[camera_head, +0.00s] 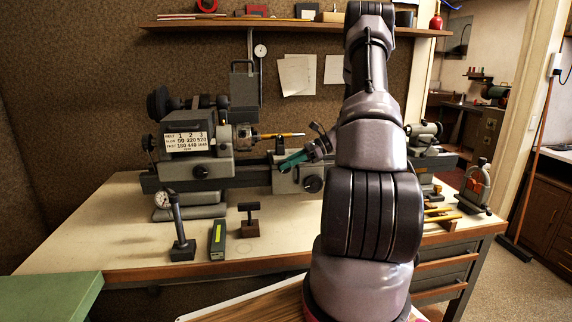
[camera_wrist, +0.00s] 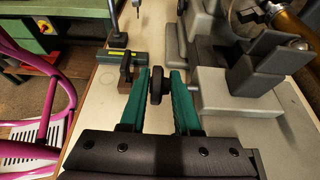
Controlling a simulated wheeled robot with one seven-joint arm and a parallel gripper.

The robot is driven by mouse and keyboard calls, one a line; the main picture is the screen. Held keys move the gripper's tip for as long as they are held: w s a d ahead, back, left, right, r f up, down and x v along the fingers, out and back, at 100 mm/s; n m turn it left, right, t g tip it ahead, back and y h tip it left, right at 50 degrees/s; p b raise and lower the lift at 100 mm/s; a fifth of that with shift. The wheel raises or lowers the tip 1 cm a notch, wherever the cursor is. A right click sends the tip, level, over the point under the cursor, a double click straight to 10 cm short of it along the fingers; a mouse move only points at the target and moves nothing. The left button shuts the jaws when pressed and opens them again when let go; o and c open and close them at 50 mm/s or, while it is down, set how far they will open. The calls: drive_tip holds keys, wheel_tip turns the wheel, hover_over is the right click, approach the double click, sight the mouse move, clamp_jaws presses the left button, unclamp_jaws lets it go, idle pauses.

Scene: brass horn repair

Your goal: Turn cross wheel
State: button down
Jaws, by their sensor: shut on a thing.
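In the wrist view, the black cross wheel (camera_wrist: 157,85) shows nearly edge-on between the two green fingers of my gripper (camera_wrist: 160,82). The fingers are shut on it, one on each side. A short shaft end lies to its right, against the grey lathe carriage (camera_wrist: 225,95). In the head view, my gripper (camera_head: 285,166) reaches left and down to the front of the carriage. The held wheel is mostly hidden there by the fingers. Another dark round knob (camera_head: 313,184) sits on the carriage front, below and right of the fingers.
The lathe headstock (camera_head: 195,150) stands to the left. A pink frame (camera_wrist: 45,95) shows at left in the wrist view.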

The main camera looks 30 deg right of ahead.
drive_tip(key=shift+s+f+t+y, duration=0.3)
drive_tip(key=shift+y, duration=0.6)
drive_tip(key=c, duration=0.9)
unclamp_jaws()
drive_tip(key=shift+r, duration=0.1)
drive_tip(key=shift+d, duration=0.1)
drive_tip(key=shift+d+r, duration=0.15)
drive_tip(key=shift+d, duration=0.15)
drive_tip(key=v, duration=1)
